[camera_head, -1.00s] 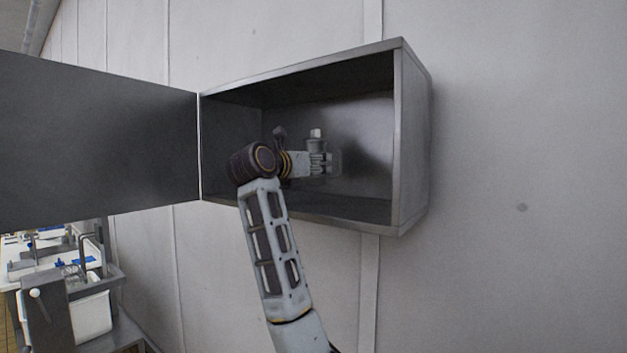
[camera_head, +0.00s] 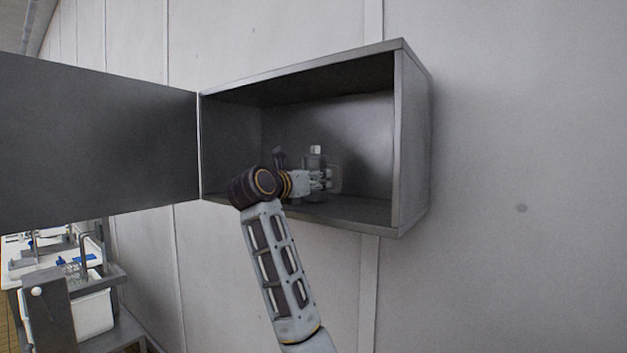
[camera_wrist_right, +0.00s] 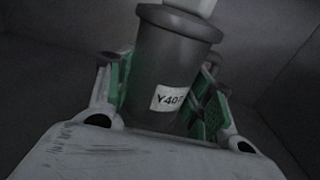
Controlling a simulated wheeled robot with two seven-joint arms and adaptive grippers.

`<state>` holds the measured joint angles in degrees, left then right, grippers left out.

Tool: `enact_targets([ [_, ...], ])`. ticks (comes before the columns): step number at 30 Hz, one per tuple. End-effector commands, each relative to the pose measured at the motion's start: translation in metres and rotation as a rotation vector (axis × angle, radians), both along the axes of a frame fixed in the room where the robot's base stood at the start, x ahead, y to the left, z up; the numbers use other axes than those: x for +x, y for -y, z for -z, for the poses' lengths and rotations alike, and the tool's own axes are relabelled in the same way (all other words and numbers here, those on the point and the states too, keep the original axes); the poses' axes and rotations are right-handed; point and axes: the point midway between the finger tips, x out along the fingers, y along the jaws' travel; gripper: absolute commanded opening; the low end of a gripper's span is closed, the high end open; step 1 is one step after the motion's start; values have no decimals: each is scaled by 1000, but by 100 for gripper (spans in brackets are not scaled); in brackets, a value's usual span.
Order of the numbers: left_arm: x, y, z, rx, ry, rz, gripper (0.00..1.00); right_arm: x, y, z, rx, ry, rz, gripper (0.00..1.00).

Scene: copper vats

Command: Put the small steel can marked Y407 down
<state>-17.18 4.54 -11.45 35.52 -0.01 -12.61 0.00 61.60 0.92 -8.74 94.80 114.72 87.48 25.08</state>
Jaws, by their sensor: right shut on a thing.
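The small steel can (camera_wrist_right: 165,75) is grey with a pale top and a white label, on which "Y40" and part of a further digit show in the right wrist view. My right gripper (camera_wrist_right: 172,95) is shut on it, with a green pad on each side. In the head view the can (camera_head: 315,160) is upright inside the open wall cabinet (camera_head: 412,150), low near its floor. My right gripper (camera_head: 325,180) reaches in from the left of it. I cannot tell whether the can's base touches the cabinet floor. My left gripper is not in view.
The cabinet door (camera_head: 100,145) stands open to the left. The cabinet's right side and the floor to the right of the can look clear. A work bench with a white bin (camera_head: 90,313) is at the lower left.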

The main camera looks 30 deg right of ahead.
Motion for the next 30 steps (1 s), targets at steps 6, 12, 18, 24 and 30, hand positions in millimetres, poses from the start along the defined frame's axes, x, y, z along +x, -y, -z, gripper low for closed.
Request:
enact_targets([
  [6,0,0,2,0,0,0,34,0,0,3,1,0,0,55],
  [12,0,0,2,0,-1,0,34,0,0,2,0,0,0,73],
  [18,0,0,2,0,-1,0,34,0,0,2,0,0,0,73],
  [24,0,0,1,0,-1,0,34,0,0,1,0,0,0,73],
  [30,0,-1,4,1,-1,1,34,-3,-7,1,0,0,-1,73],
])
